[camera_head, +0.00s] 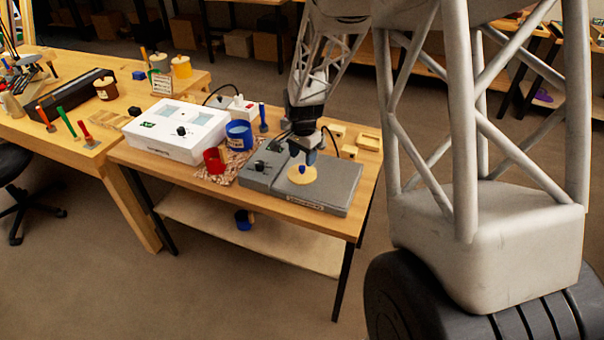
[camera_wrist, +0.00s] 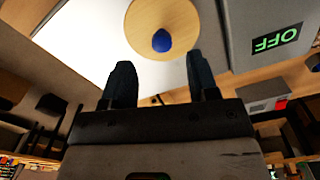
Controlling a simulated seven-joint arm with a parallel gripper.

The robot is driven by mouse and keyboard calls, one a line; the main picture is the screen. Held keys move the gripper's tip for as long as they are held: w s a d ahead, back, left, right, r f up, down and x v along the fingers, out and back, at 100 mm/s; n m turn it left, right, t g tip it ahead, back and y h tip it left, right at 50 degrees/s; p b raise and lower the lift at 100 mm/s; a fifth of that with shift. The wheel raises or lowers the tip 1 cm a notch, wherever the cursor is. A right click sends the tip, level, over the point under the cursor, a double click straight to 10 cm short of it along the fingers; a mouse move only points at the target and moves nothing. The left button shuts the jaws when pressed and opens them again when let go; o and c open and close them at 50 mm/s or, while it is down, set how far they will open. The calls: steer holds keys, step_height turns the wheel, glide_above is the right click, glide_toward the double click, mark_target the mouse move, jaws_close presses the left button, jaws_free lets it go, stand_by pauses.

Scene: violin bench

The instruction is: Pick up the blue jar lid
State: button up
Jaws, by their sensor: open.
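A round pale wooden lid with a blue knob (camera_head: 302,174) lies on the grey flat-topped device (camera_head: 340,186) on the bench, and it is likely the blue jar's lid. In the wrist view the lid (camera_wrist: 180,18) is at top centre, its knob just beyond my fingertips and roughly centred between them. My gripper (camera_head: 303,152) is above the lid, pointing down. In the wrist view my gripper (camera_wrist: 162,80) is open, with nothing between its two dark fingers. The blue jar (camera_head: 239,135) stands behind and left of the device.
A red cup (camera_head: 214,160) and a crumpled cloth (camera_head: 222,175) are left of the device. A white box (camera_head: 178,130) stands further left. An OFF display (camera_wrist: 277,40) shows in the wrist view.

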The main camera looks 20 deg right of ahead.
mark_target(302, 167)
steer(key=shift+f, duration=0.1)
steer(key=shift+a+f, duration=0.15)
steer(key=shift+f, duration=2.4)
steer(key=shift+w, duration=0.1)
steer(key=shift+c, duration=0.3)
jaws_close()
